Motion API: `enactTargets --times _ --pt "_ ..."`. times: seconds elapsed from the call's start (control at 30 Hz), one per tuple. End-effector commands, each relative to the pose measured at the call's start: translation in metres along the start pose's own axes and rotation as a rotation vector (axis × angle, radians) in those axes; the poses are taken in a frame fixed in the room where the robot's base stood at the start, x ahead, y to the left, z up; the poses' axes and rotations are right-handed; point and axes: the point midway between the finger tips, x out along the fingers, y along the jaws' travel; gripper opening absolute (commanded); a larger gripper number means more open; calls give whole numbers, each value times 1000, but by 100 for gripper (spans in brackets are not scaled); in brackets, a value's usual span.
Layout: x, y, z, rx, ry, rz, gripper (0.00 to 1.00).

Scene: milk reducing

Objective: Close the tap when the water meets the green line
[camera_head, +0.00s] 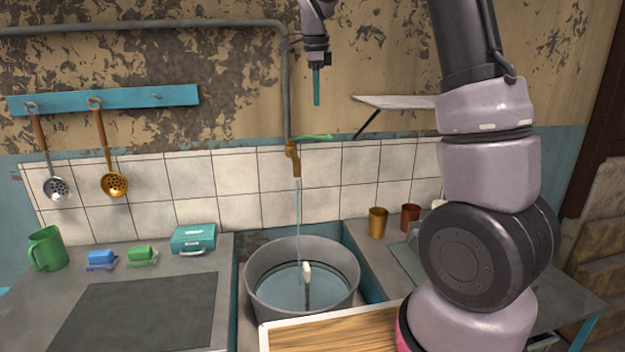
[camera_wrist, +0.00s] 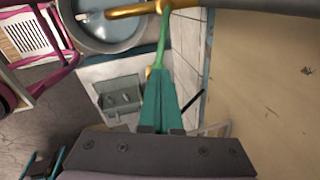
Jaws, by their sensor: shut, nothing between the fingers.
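The brass tap (camera_head: 293,160) sticks out from the tiled wall, with its green handle (camera_head: 315,137) pointing right. A thin stream of water (camera_head: 298,205) runs from it into a large grey metal pot (camera_head: 255,270). Water (camera_head: 283,290) stands in the pot; a dark line runs around the inner wall above it, its colour unclear. My gripper (camera_head: 317,103) points down above the handle, shut and empty. In the wrist view its teal fingers (camera_wrist: 158,74) line up with the green handle (camera_wrist: 163,38), the brass tap (camera_wrist: 140,10) beyond; contact is not shown.
A white-topped float or stick (camera_head: 307,270) stands in the pot. A grey pipe (camera_head: 287,80) runs down to the tap. A small shelf (camera_head: 395,101) juts out at right. Copper cups (camera_head: 377,222) stand right of the pot; a teal box (camera_head: 193,238) sits left.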

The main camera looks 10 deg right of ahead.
Motion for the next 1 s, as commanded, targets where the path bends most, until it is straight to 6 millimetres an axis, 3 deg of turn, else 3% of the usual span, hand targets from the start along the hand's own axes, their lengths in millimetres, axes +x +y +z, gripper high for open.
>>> enactTargets --times 0.07,0.3,0.4,0.5,0.73,1.0 --pt "1 13 0 -165 13 -23 0" --pt "7 62 0 -983 112 -136 0" --pt "10 79 2 -1255 155 -168 0" --pt "11 88 3 -1422 184 -186 0" --pt "29 88 4 -1494 197 -190 0" --pt "84 74 3 -1489 196 -187 0"
